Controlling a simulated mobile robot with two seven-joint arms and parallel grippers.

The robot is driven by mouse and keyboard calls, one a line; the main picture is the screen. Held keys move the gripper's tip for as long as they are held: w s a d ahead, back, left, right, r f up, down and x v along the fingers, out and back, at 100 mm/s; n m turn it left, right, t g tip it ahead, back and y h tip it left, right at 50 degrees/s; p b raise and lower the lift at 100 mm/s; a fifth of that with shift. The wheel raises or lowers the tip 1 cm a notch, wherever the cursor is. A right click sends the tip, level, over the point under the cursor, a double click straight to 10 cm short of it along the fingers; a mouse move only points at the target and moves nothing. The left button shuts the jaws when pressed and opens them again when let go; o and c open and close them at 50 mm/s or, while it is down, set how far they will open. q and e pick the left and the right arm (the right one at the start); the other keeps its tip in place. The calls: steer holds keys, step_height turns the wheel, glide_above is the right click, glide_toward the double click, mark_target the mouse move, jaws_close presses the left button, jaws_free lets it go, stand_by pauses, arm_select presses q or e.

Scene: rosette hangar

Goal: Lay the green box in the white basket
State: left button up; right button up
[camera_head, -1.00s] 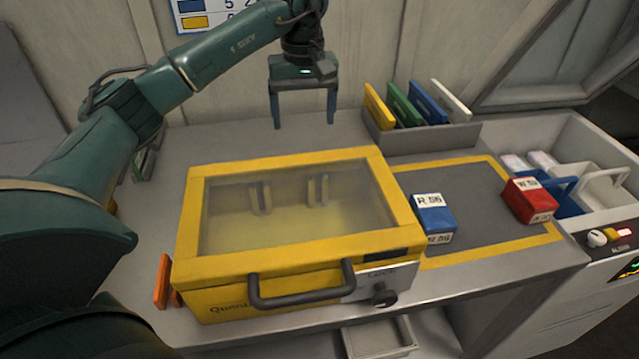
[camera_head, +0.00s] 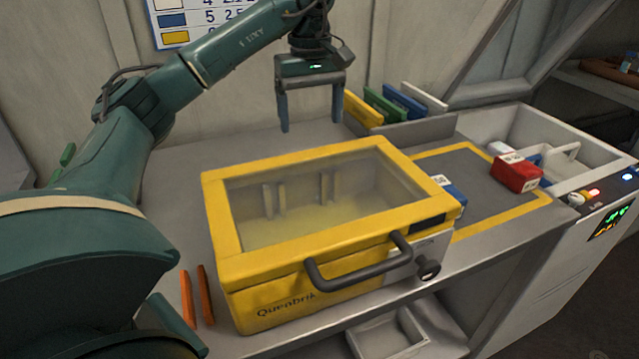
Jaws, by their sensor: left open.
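I cannot make out a green box for certain in this view. A small green shape (camera_head: 66,156) shows at the far left beside my arm, too cut off to identify. The white basket (camera_head: 563,158), with a raised handle, sits inside the large pale bin at the right, next to a blue basket. My left gripper (camera_head: 310,126) points down with its two fingers wide apart and nothing between them. It is over the back of the bench, behind the yellow case and left of the rack. My right gripper is not in view.
A yellow case (camera_head: 222,228) with a clear lid and black handle fills the bench's middle. A red box (camera_head: 516,173) and a partly hidden blue box (camera_head: 450,192) are on the yellow-bordered mat (camera_head: 477,207). A rack (camera_head: 415,132) holds coloured panels. Orange pieces (camera_head: 196,295) stand at left.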

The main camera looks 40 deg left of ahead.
arm_select(q)
step_height(320, 180, down, 7)
steer(key=shift+r+b, duration=0.1)
steer(key=shift+b, duration=0.7)
steer(key=shift+w+d+f, duration=0.1)
steer(key=shift+d+f, duration=0.05)
steer(key=shift+f, duration=3.05)
steer(key=c, duration=1.2)
steer(key=shift+r, duration=0.1)
steer(key=shift+c, duration=0.2)
